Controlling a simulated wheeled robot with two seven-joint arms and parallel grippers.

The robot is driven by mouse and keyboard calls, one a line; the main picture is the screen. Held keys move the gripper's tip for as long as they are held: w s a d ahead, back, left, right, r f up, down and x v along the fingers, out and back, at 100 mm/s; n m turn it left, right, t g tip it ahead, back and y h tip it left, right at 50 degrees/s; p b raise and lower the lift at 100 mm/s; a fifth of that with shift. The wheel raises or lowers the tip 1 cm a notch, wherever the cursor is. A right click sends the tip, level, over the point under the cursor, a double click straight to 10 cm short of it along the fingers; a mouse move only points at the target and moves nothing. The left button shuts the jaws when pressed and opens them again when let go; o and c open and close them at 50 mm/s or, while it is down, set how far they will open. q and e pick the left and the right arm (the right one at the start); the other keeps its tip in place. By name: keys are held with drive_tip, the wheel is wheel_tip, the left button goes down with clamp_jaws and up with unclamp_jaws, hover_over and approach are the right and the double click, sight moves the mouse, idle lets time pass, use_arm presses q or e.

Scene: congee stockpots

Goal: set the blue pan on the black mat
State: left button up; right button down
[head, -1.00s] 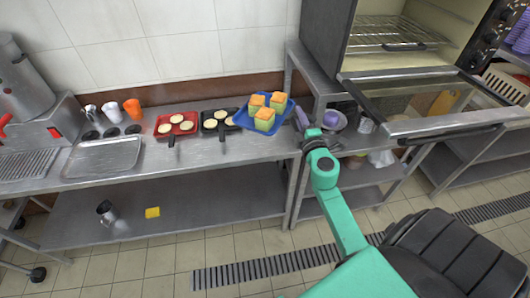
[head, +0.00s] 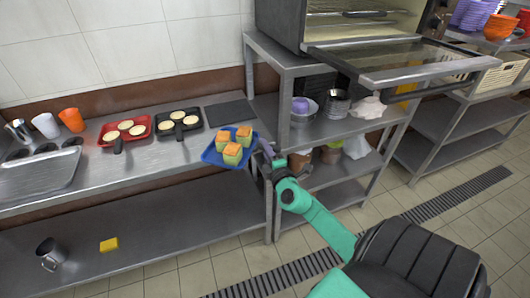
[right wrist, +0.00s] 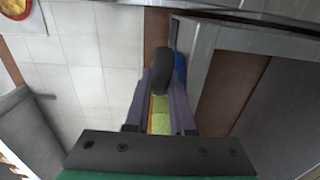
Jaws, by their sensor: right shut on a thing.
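The blue pan (head: 210,156) carries three orange-topped green cubes (head: 232,153). It hangs at the counter's front edge, just right of the black pan, and looks slightly tilted. My right gripper (head: 267,152) is shut on its handle; in the right wrist view the dark handle (right wrist: 152,72) sits between the purple fingers, with a strip of blue pan (right wrist: 180,70) and a green cube beyond. The black mat (head: 231,114) lies bare on the counter, behind the pan in the head view and apart from it. My left gripper is not in view.
A red pan (head: 124,131) and a black pan (head: 180,122) with pale round pieces stand left of the mat. A shelf unit (head: 285,51) with an oven on top rises just right of the mat. A metal tray (head: 38,174) lies at the left.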

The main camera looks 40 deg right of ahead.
drive_tip(key=shift+r, duration=0.1)
drive_tip(key=c, duration=0.8)
unclamp_jaws()
drive_tip(key=shift+o, duration=0.2)
